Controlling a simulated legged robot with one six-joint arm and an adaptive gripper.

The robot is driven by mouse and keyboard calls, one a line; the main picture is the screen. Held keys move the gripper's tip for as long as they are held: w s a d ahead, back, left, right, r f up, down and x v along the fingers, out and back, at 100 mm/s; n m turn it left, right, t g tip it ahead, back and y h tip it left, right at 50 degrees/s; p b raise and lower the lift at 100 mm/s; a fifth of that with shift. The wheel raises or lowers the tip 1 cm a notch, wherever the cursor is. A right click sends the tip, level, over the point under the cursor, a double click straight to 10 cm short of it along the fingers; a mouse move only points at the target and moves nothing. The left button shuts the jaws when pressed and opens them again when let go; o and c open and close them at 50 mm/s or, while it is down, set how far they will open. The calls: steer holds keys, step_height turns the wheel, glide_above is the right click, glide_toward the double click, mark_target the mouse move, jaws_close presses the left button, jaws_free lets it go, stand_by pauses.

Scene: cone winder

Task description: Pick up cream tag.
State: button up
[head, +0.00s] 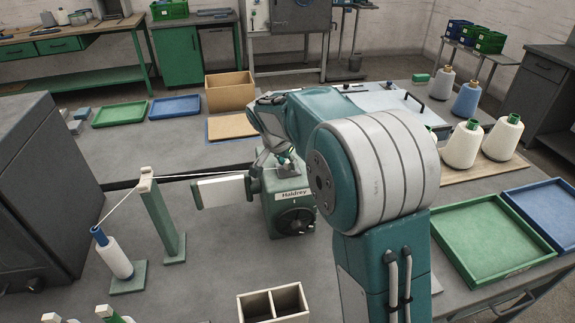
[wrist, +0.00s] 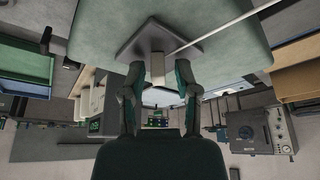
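My gripper (wrist: 156,80) points at the green winder box (head: 283,215) marked "Haldrey". In the wrist view its two dark green fingers stand apart, open. A small pale piece (wrist: 157,67) shows between the fingertips, at the edge of a dark plate (wrist: 160,42) on a green surface. It may be the cream tag; I cannot be sure, nor whether the fingers touch it. A white thread (wrist: 220,32) runs to the plate. A pale panel (head: 221,190) sits left of the box.
A thread guide post (head: 161,215) and a bobbin (head: 113,256) stand left of the box, joined by thread. A divided cream box (head: 273,304) is in front. Thread cones (head: 461,145) and a green tray (head: 485,241) are at right. An open wooden box (head: 230,91) stands behind.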

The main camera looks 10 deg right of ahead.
mark_target(287, 162)
jaws_close()
steer(key=shift+r, duration=0.5)
step_height(287, 162, up, 2)
steer(key=shift+r, duration=0.2)
steer(key=s+r, duration=1.2)
steer(key=s, duration=0.2)
steer(key=shift+r, duration=0.35)
steer(key=shift+f, duration=0.1)
